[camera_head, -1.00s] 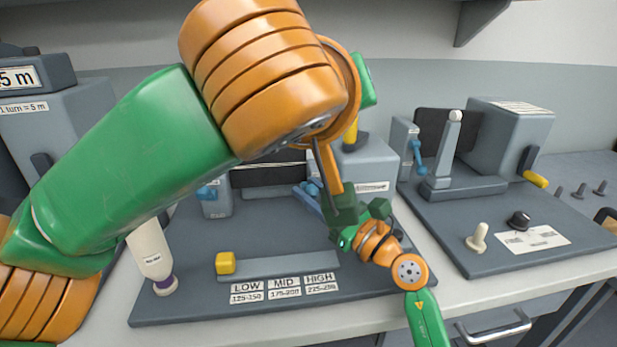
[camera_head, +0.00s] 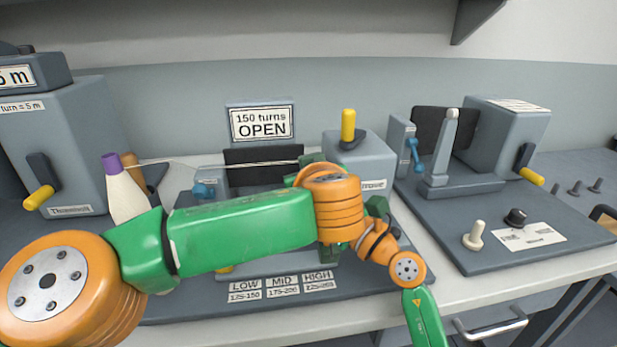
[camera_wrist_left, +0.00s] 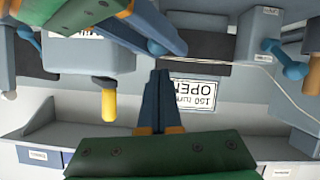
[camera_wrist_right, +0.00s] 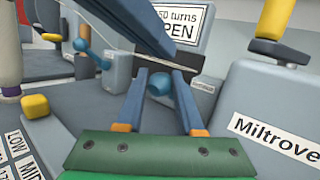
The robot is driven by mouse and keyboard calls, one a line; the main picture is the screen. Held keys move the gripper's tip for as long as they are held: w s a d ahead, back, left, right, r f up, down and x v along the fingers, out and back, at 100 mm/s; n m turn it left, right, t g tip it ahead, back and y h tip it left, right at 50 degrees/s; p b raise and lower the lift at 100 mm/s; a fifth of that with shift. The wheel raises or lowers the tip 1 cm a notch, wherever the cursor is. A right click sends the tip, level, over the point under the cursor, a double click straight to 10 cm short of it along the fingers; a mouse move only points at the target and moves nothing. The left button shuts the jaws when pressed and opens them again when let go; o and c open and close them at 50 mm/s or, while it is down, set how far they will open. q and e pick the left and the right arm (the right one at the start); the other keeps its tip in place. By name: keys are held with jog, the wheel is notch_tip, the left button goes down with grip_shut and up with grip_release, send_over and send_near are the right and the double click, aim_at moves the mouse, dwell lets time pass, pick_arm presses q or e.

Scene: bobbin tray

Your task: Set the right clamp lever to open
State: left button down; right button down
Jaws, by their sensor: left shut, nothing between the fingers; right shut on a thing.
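The right clamp is hidden behind my arms in the head view. In the right wrist view, the blue ball end of its lever (camera_wrist_right: 160,84) shows between the fingers of my right gripper (camera_wrist_right: 159,75), which is shut on it. How the lever is tilted cannot be told. The left clamp's blue lever (camera_head: 204,190) stands free on its grey block; it also shows in the right wrist view (camera_wrist_right: 92,52). My left gripper (camera_wrist_left: 159,74) is shut and empty. Its fingers are hidden in the head view, and a dark bar crosses above the right gripper in the right wrist view.
A sign reading "150 turns OPEN" (camera_head: 262,123) stands behind. A thin thread (camera_head: 230,165) runs from a purple-tipped cone (camera_head: 124,190) toward the clamps. A grey box with a yellow lever (camera_head: 348,127) stands close at right. A second station (camera_head: 490,230) is further right.

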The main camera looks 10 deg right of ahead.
pick_arm(q)
jog(key=shift+f, duration=0.4)
pick_arm(e)
jog(key=shift+f, duration=0.1)
